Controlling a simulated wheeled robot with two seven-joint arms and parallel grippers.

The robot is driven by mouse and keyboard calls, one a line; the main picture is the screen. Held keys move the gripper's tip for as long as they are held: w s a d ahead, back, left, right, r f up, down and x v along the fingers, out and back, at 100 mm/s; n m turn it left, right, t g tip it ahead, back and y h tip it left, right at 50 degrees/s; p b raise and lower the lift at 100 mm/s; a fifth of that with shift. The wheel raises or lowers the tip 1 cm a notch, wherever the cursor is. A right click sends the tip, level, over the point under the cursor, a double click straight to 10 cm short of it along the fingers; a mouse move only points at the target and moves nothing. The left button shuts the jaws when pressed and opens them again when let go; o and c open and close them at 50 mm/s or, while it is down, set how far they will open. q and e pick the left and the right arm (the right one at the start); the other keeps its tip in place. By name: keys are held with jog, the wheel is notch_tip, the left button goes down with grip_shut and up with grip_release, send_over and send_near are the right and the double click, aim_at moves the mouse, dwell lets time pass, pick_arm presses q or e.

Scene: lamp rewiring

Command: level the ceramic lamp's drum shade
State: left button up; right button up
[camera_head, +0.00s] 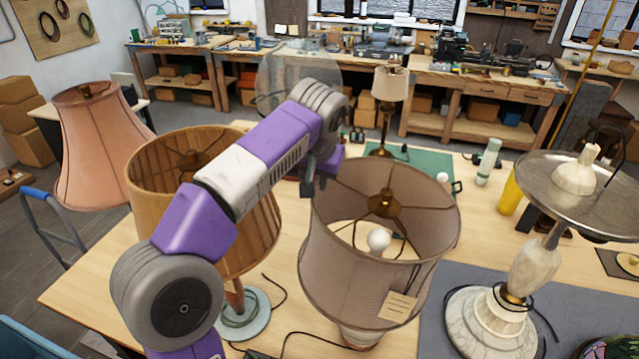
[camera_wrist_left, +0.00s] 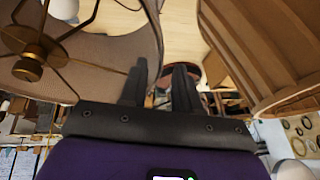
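The ceramic lamp's taupe drum shade (camera_head: 335,262) stands at the middle front of the table, with a paper tag (camera_head: 398,306) hanging on it. Its top rim looks tilted, lower on the right. A brass fitting (camera_head: 384,203) and a white bulb (camera_head: 379,240) show inside; part of the base (camera_head: 360,337) shows below. My left gripper (camera_head: 318,178) is by the shade's far left rim, partly hidden by its own arm. In the left wrist view, its fingers (camera_wrist_left: 163,85) are apart with a narrow gap, beside the shade wall (camera_wrist_left: 115,55). I cannot tell whether they touch it. My right gripper is out of view.
A pleated tan shade (camera_head: 255,235) stands close on the left, under my left arm. A pink bell shade (camera_head: 95,145) is farther left. A marble lamp with a metal dish (camera_head: 560,190) stands right. A small brass lamp (camera_head: 390,85) is behind.

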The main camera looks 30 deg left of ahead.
pick_arm(q)
jog(key=x, duration=0.5)
jog(key=shift+w+f, duration=0.15)
jog(key=shift+w, duration=0.05)
jog(key=shift+w, duration=0.1)
grip_shut()
dwell(1.1)
